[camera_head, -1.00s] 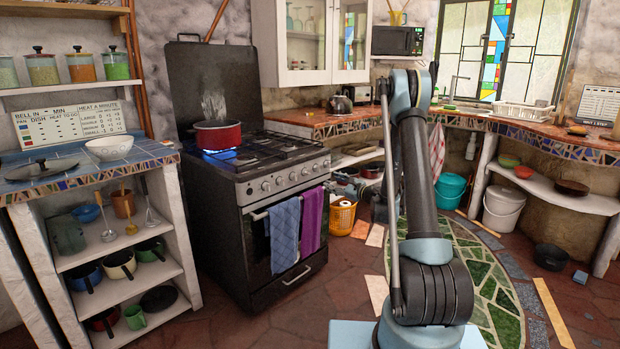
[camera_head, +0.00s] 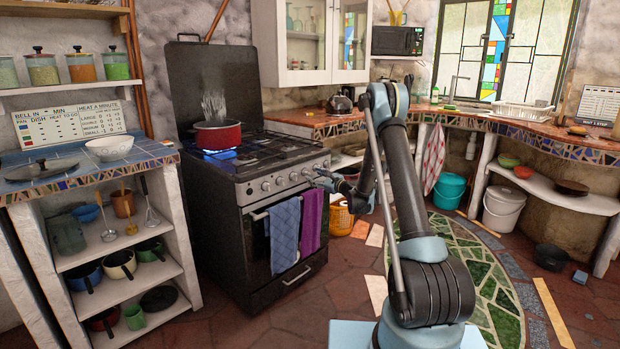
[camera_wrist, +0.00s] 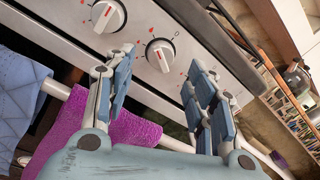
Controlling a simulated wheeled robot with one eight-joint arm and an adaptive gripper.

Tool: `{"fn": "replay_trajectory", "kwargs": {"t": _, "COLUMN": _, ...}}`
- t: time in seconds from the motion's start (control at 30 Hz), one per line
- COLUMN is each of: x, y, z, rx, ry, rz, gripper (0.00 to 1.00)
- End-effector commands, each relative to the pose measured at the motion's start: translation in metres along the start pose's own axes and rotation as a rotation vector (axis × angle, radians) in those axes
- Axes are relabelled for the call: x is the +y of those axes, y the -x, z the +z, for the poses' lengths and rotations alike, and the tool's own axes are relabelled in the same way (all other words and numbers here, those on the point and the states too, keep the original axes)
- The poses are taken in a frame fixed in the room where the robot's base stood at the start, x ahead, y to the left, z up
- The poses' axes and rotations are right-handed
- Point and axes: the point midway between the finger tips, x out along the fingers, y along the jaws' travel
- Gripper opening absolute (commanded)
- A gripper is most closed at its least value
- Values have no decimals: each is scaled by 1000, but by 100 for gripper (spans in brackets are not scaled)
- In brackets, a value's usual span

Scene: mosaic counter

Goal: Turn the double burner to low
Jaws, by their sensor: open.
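The black stove (camera_head: 250,225) has a row of knobs (camera_head: 280,183) on its steel front panel. My gripper (camera_head: 322,178) is just in front of the panel's right end. In the wrist view my gripper (camera_wrist: 160,85) is open and empty, its fingers apart. One round knob (camera_wrist: 160,54) with a white bar sits between and beyond the fingertips, apart from them. Another knob (camera_wrist: 108,14) is to its upper left. Red marks and a 0 show beside the knobs. I cannot tell which knob is the double burner's. A blue flame (camera_head: 219,155) burns under the steaming red pot (camera_head: 218,136).
A blue towel (camera_head: 285,235) and a purple towel (camera_head: 312,220) hang on the oven rail. The purple towel (camera_wrist: 120,140) is close below my gripper. An orange basket (camera_head: 341,220) stands right of the stove. The tiled counter (camera_head: 345,128) runs behind my arm.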

Motion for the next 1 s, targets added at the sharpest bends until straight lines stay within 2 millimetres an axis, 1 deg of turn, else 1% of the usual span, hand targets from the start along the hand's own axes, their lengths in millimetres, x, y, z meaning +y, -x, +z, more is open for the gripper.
{"fn": "replay_trajectory", "kwargs": {"t": 0.03, "x": 1, "y": -10, "z": 0, "rx": -1, "ry": 0, "rz": 2, "gripper": 50}}
{"fn": "replay_trajectory", "kwargs": {"t": 0.1, "x": 0, "y": -20, "z": 0, "rx": 0, "ry": 0, "rz": 1, "gripper": 50}}
{"fn": "replay_trajectory", "kwargs": {"t": 0.3, "x": 0, "y": -42, "z": 0, "rx": 0, "ry": 0, "rz": 1, "gripper": 50}}
{"fn": "replay_trajectory", "kwargs": {"t": 0.47, "x": 0, "y": -48, "z": 0, "rx": 0, "ry": 0, "rz": 0, "gripper": 50}}
{"fn": "replay_trajectory", "kwargs": {"t": 0.73, "x": 0, "y": -49, "z": 0, "rx": 0, "ry": 0, "rz": 0, "gripper": 50}}
{"fn": "replay_trajectory", "kwargs": {"t": 0.77, "x": 0, "y": -49, "z": 0, "rx": 0, "ry": 0, "rz": 0, "gripper": 44}}
{"fn": "replay_trajectory", "kwargs": {"t": 0.8, "x": 0, "y": -49, "z": 0, "rx": 0, "ry": 0, "rz": 0, "gripper": 35}}
{"fn": "replay_trajectory", "kwargs": {"t": 0.87, "x": 0, "y": -49, "z": 0, "rx": 0, "ry": 0, "rz": 0, "gripper": 21}}
{"fn": "replay_trajectory", "kwargs": {"t": 0.9, "x": 0, "y": -49, "z": 0, "rx": 0, "ry": 0, "rz": 0, "gripper": 12}}
{"fn": "replay_trajectory", "kwargs": {"t": 0.93, "x": 0, "y": -49, "z": 0, "rx": 0, "ry": 0, "rz": 0, "gripper": 6}}
{"fn": "replay_trajectory", "kwargs": {"t": 1.0, "x": 0, "y": -49, "z": 0, "rx": 0, "ry": 0, "rz": 0, "gripper": 6}}
